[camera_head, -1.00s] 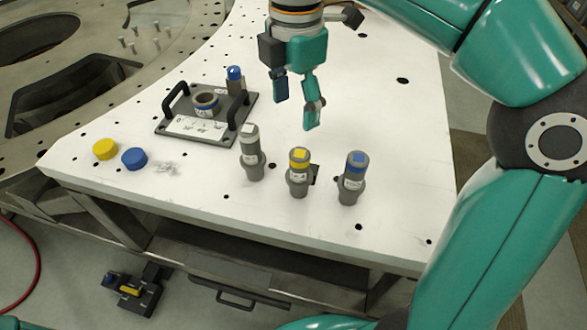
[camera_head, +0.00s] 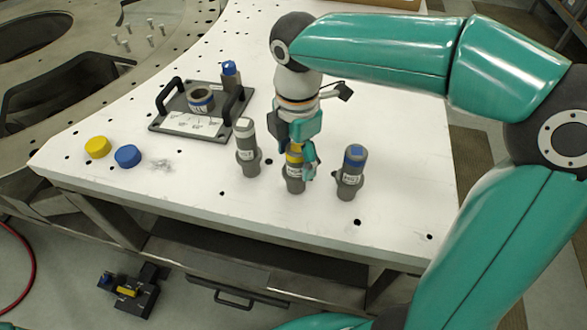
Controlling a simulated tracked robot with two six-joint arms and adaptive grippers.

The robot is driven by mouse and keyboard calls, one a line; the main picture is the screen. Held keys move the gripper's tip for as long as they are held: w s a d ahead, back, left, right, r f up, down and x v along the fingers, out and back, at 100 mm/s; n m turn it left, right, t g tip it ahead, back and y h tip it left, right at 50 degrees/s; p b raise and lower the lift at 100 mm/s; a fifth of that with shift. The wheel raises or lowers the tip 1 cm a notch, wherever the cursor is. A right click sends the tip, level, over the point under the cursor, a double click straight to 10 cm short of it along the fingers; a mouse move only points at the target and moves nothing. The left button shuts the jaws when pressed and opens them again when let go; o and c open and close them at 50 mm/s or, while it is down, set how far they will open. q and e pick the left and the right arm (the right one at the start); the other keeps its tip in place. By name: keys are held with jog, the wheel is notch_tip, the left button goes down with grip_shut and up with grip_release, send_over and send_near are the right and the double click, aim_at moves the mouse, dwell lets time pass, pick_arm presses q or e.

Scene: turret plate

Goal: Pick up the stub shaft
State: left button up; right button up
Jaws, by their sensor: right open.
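Three grey stub shafts stand upright in a row on the white plate. One has a pale top (camera_head: 247,150), one a yellow band (camera_head: 294,184) and one a blue band (camera_head: 350,175). My right gripper (camera_head: 295,162) points down at the yellow-banded shaft. It is open, with one finger on each side of that shaft's upper part, and partly hides it. I cannot tell whether the fingers touch the shaft. My left gripper is not in view.
A dark fixture plate (camera_head: 160,126) with two handles, a ring and a blue-topped part lies behind left. A yellow cap (camera_head: 97,147) and a blue cap (camera_head: 128,156) lie at the left. The pale-topped and blue-banded shafts stand close beside my gripper.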

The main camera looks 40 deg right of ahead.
jog(key=shift+f, duration=0.3)
grip_shut()
jog(key=shift+r, duration=0.1)
jog(key=shift+r, duration=0.1)
